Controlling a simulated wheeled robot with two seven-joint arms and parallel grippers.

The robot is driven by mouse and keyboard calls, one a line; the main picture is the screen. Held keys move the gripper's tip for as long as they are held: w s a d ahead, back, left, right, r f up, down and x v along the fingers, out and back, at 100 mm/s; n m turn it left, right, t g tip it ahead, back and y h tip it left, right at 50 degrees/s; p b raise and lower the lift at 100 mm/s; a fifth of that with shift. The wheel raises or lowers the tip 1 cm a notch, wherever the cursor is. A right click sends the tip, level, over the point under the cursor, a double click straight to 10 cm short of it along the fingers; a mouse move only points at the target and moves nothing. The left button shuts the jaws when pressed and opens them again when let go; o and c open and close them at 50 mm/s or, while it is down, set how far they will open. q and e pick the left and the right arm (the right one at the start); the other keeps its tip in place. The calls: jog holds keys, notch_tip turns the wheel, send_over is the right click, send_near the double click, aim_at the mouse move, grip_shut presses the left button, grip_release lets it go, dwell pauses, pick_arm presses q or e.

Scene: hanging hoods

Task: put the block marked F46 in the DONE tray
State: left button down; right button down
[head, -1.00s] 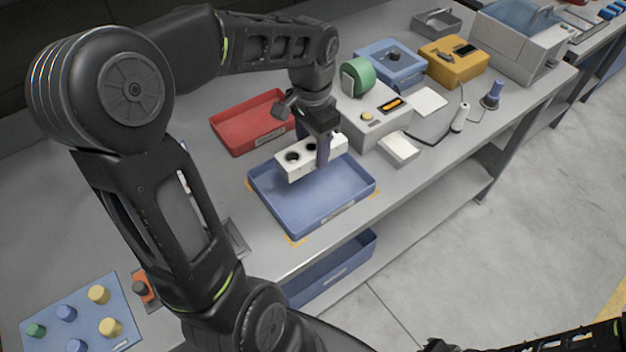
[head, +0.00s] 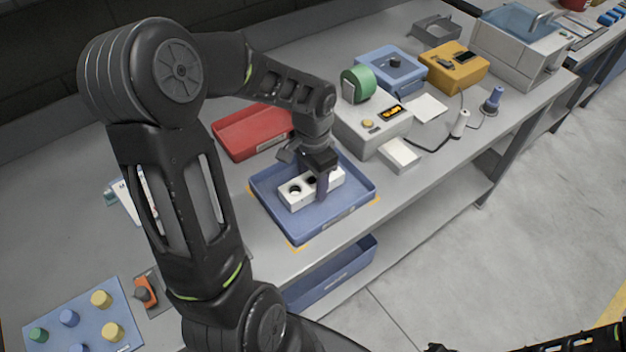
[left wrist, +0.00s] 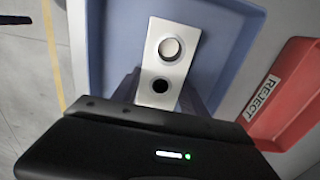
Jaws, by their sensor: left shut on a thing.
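A white block (head: 297,193) with round dark holes is held low inside the blue tray (head: 262,205) on the bench. My left gripper (head: 322,185) is shut on this block, with its fingers over the block's right part. In the left wrist view, the block (left wrist: 180,32) shows a round pale knob or opening and a dark hole, with the blue tray (left wrist: 103,45) around it. I cannot read a mark on the block or the tray's label. Whether the block touches the tray floor is unclear. My right gripper does not show; only dark parts of that arm are at the lower right.
A red tray (head: 240,138) lies behind the blue one; its label reads REJECT in the left wrist view (left wrist: 262,98). A grey device (head: 375,133) stands right of the tray. A second blue bin (head: 340,272) is below the bench top. A peg board (head: 85,315) is at lower left.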

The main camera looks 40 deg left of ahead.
pick_arm(q)
jog(key=shift+f, duration=0.2)
jog(key=shift+f, duration=0.2)
jog(key=c, duration=0.6)
grip_release()
jog(key=shift+r, duration=0.1)
notch_tip(320, 180, up, 12)
jog(key=shift+b, duration=0.35)
dwell(0.5)
